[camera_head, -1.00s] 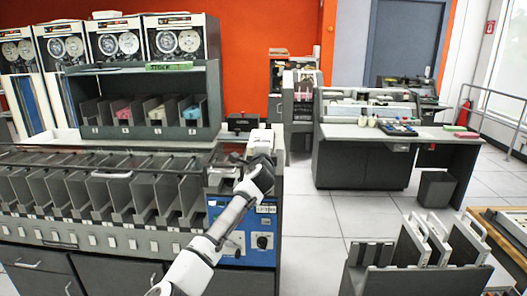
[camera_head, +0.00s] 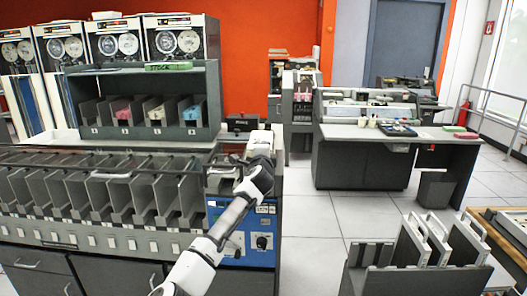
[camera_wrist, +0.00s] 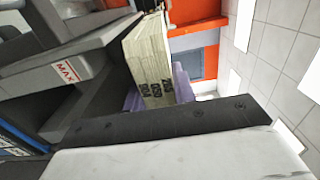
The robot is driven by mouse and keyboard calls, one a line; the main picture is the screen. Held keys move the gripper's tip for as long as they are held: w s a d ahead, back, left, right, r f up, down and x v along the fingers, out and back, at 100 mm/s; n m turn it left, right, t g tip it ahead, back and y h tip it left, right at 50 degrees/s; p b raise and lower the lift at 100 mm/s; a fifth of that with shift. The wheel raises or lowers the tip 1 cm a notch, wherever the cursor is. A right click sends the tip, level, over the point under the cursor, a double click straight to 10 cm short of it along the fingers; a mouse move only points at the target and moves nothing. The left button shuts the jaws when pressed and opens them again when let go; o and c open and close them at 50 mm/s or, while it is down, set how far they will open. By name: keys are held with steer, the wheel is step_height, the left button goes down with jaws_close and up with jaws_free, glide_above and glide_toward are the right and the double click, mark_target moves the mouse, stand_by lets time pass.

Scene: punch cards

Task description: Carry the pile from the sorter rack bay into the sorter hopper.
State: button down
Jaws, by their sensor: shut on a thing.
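My gripper (camera_head: 256,166) is over the right end of the sorter (camera_head: 240,225), above its blue panel. In the wrist view, a pile of cream punch cards (camera_wrist: 150,58) stands on edge between the gripper's lilac fingers (camera_wrist: 157,94), which are shut on it. Dark print shows on its near edge. Beside the pile, on the left, is a dark grey wall with a red and white MAX label (camera_wrist: 65,73), which looks like part of the sorter hopper. I cannot tell whether the pile touches it. In the head view my arm and gripper hide the pile.
A row of empty grey sorter pockets (camera_head: 90,190) runs left of my arm. Behind them stands a STOCK rack (camera_head: 140,85) with coloured piles in its bays. A dark rack with white-framed slots (camera_head: 400,275) stands front right. Open tiled floor (camera_head: 315,220) lies between.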

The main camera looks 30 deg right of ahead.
steer(key=shift+f, duration=0.7)
steer(key=shift+b, duration=0.3)
steer(key=shift+f, duration=0.55)
steer(key=shift+f+b, duration=0.4)
steer(key=shift+f, duration=0.25)
steer(key=shift+f, duration=0.1)
steer(key=shift+f, duration=0.5)
steer(key=shift+f, duration=0.1)
steer(key=shift+f+b, duration=0.45)
steer(key=shift+f, duration=0.05)
